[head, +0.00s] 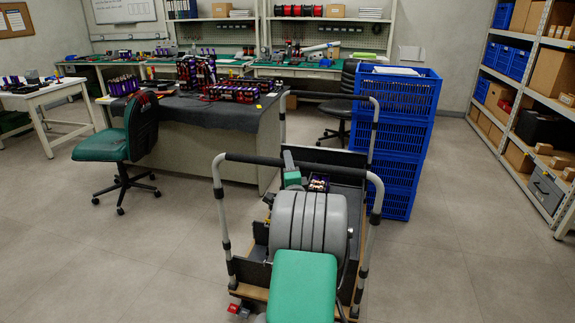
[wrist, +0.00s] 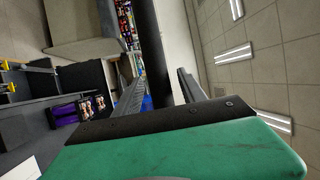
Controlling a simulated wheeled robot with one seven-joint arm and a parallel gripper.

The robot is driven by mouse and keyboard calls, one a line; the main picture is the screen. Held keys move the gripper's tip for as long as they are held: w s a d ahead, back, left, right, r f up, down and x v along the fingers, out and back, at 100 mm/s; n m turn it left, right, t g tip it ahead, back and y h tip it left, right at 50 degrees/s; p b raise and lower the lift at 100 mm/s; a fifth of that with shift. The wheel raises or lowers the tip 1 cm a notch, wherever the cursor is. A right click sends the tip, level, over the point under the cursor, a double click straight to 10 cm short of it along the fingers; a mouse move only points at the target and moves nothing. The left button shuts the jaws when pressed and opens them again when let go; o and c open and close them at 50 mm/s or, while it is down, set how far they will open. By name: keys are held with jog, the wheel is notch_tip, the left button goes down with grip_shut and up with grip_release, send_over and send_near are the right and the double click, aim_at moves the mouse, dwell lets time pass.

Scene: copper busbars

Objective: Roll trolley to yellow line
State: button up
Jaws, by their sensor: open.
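The trolley (head: 222,215) stands in front of me, with grey tubular posts and a black near handle bar (head: 250,159). Its dark deck with a wooden edge is partly hidden by my arm. My gripper (head: 288,158) is at the near handle bar, around its middle. In the wrist view, my gripper (wrist: 160,78) is open, with a black bar (wrist: 153,50) running between its two fingers. I cannot tell whether either finger touches the bar. A purple box (head: 319,183) with small parts rides on the trolley. No yellow line shows in either view.
Blue stacked crates (head: 397,150) stand close at the trolley's right. A dark-topped desk (head: 232,145) and a green chair (head: 110,146) are to the left. Shelving (head: 545,185) lines the right wall. Bare floor (head: 440,265) lies right of the trolley and also to its left.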

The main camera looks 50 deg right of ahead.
jog(key=shift+c, duration=0.2)
grip_shut()
dwell(0.3)
dwell(0.8)
